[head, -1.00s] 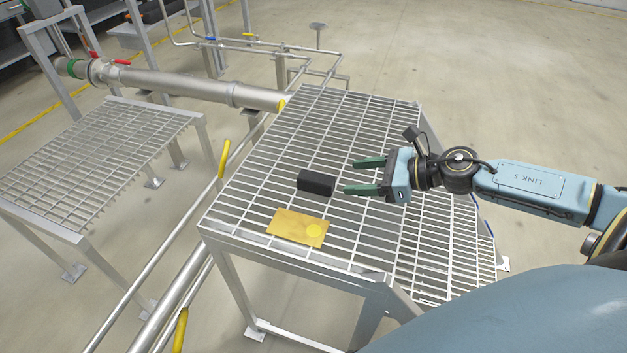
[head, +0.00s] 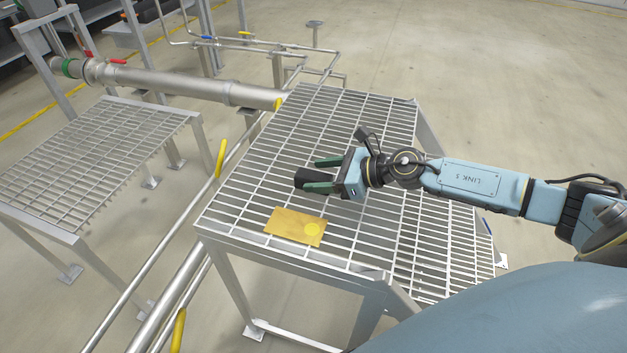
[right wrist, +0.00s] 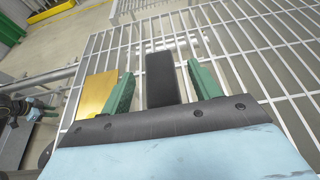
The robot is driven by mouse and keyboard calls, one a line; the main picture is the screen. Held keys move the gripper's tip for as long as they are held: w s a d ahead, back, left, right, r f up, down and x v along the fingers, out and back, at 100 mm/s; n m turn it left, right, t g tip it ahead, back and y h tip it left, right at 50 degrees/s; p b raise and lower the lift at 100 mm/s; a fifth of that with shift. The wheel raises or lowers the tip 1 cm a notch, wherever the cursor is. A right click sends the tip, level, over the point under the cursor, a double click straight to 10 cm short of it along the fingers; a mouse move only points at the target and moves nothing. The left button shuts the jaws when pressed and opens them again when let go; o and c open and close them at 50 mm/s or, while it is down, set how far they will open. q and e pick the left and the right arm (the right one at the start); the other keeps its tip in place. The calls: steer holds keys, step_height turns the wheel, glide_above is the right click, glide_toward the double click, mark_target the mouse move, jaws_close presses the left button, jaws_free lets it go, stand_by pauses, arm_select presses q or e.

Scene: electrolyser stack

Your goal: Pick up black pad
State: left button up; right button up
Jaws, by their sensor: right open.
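The black pad (head: 306,178) is a dark block lying on the white grating table (head: 375,262). My right gripper (head: 312,174) is open, with its green fingers pointing left over the table at the pad. In the head view the near finger and the gripper cover part of the pad. In the right wrist view the pad (right wrist: 161,78) lies between the two open fingers (right wrist: 156,88), with a gap on each side. The fingers do not grip it. My left gripper is not in view.
A brass-coloured plate (head: 285,224) with a yellow disc (head: 312,230) lies on the grating just in front of the pad. A second grating table (head: 95,150) stands at the left, with pipes and yellow handles between. The far part of the grating is clear.

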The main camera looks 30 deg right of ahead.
steer(key=shift+x, duration=1)
steer(key=c, duration=1.1)
steer(key=shift+o, duration=0.2)
steer(key=shift+r, duration=0.15)
